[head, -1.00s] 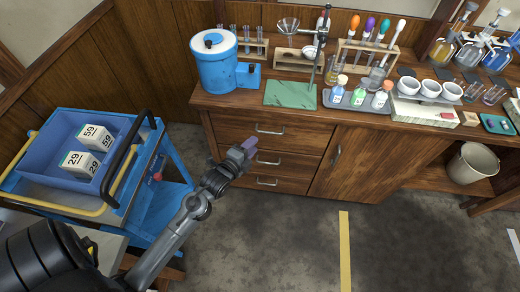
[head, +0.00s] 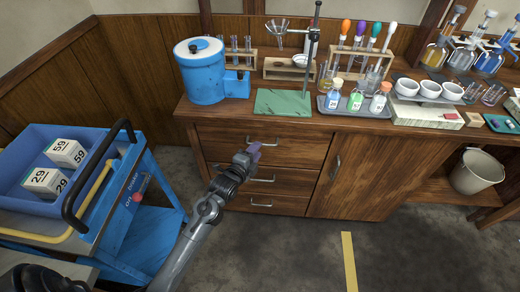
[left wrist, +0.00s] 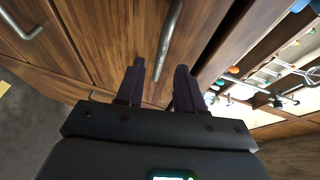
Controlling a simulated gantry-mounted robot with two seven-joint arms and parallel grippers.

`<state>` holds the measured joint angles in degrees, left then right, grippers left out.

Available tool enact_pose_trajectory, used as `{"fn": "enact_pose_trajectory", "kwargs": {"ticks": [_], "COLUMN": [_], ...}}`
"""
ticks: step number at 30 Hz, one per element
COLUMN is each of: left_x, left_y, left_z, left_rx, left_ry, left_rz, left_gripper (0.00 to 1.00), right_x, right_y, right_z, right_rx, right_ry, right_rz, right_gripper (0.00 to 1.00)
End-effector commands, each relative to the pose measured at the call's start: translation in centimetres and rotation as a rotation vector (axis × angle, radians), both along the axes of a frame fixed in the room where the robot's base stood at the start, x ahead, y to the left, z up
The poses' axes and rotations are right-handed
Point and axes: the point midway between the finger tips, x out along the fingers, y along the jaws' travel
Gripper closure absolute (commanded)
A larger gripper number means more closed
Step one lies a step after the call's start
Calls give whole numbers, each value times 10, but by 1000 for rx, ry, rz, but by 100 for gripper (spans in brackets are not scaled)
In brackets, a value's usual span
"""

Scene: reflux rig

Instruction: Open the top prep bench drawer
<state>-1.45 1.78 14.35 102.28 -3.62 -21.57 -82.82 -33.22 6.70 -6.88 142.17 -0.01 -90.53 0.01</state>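The prep bench has a stack of wooden drawers at its left end. The top drawer (head: 222,146) is shut, its front flush with the bench, with a metal bar handle (head: 270,143). My left gripper (head: 252,152) is in front of this drawer, close to the left part of the handle. In the left wrist view, the gripper's two dark fingers (left wrist: 159,75) are apart and empty. A bar handle (left wrist: 169,42) lies just beyond the fingertips, roughly in line with the gap. Contact cannot be told. My right gripper is not in view.
Two lower drawers with handles (head: 262,180) sit below, and a cupboard door (head: 355,175) is to their right. A blue cart (head: 150,200) stands at the left. Glassware and a blue container (head: 202,80) stand on the benchtop. The floor before the drawers is clear.

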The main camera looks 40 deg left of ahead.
Motion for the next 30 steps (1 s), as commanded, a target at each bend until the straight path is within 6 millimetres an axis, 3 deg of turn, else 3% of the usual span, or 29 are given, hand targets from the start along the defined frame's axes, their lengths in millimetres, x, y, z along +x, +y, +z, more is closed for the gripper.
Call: {"fn": "enact_pose_trajectory", "kwargs": {"ticks": [9,20,21,28,30], "left_x": [32,35,36,35,35], "left_y": [6,7,7,7,7], "left_z": [-6,-6,-6,-6,-6], "left_rx": [-1,0,0,0,0], "left_ry": [-1,0,0,0,0], "left_rz": [0,0,0,0,0], "left_gripper": [63,63,64,100,100], "right_x": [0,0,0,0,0], "right_y": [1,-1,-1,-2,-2], "right_z": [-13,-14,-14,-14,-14], "right_rx": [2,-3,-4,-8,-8], "right_ry": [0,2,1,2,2], "right_rz": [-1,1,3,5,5], "right_gripper": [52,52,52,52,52]}}
